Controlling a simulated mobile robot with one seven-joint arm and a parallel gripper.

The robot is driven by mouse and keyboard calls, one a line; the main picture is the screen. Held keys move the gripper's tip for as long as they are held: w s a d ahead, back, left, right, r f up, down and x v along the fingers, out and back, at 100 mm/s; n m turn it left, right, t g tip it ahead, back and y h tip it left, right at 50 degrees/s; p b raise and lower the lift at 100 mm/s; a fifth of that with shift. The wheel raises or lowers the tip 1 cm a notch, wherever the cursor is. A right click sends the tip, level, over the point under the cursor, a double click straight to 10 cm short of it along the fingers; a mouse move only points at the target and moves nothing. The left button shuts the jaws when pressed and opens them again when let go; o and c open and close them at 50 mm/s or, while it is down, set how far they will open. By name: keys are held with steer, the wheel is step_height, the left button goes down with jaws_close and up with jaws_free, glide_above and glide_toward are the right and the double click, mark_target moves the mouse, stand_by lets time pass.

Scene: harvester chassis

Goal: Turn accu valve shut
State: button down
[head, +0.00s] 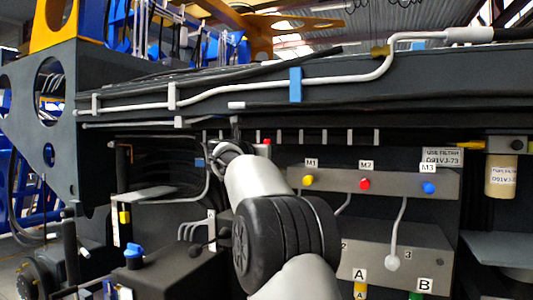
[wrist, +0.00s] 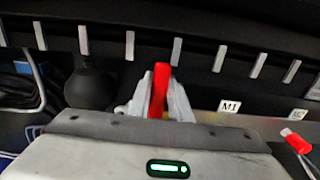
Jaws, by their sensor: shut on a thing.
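The valve's red lever handle (wrist: 160,88) stands upright in the middle of the wrist view. The two grey fingers of my gripper (wrist: 162,98) are shut on it, one on each side, with its red top showing above them. The valve body is hidden behind my gripper. In the head view a small red tip (head: 267,141), likely the same handle, shows just right of my arm's end; my arm hides the fingers there.
A round black accumulator-like body (wrist: 91,88) sits close left of my gripper. To the right, a grey panel (head: 385,183) carries yellow, red and blue knobs labelled M1, M2 and M3. A dark beam with white pipes (head: 230,90) runs above. A blue-topped fitting (head: 134,252) stands lower left.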

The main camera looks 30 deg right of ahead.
steer(key=c, duration=1.6)
jaws_free()
steer(key=shift+s+a, duration=0.1)
steer(key=shift+s, duration=0.05)
steer(key=b+v, duration=0.1)
steer(key=v, duration=1.6)
steer(key=shift+s, duration=0.1)
steer(key=shift+a, duration=0.1)
